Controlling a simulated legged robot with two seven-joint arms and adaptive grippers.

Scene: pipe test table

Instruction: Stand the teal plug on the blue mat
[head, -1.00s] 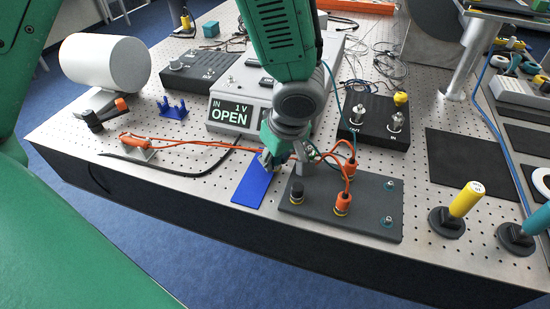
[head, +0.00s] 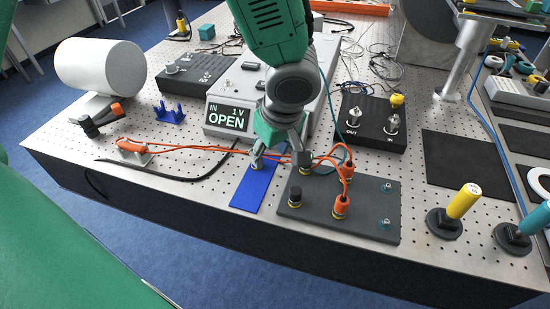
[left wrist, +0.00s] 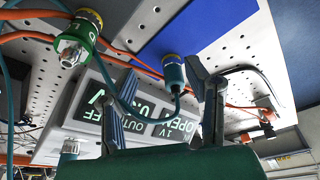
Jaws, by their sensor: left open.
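The teal plug (left wrist: 174,74) shows in the left wrist view, between my spread fingers and nearer the right-hand one. Its ringed end points toward the blue mat (left wrist: 208,30), and a teal cable leaves its other end. It looks upright at the mat, though I cannot tell whether it touches. In the head view the blue mat (head: 253,190) lies left of the dark connector plate. My left gripper (head: 280,158) is open above the mat's far end and hides most of the plug there. Its fingers also show in the left wrist view (left wrist: 163,105). My right gripper is not in view.
The dark plate (head: 325,222) carries orange plugs (head: 340,207) and a black-capped post (head: 295,196). Orange leads (head: 200,149) cross beside the gripper. A meter reading OPEN (head: 228,116) stands behind it. A yellow-handled tool (head: 463,202) stands at right. The mat's near end is bare.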

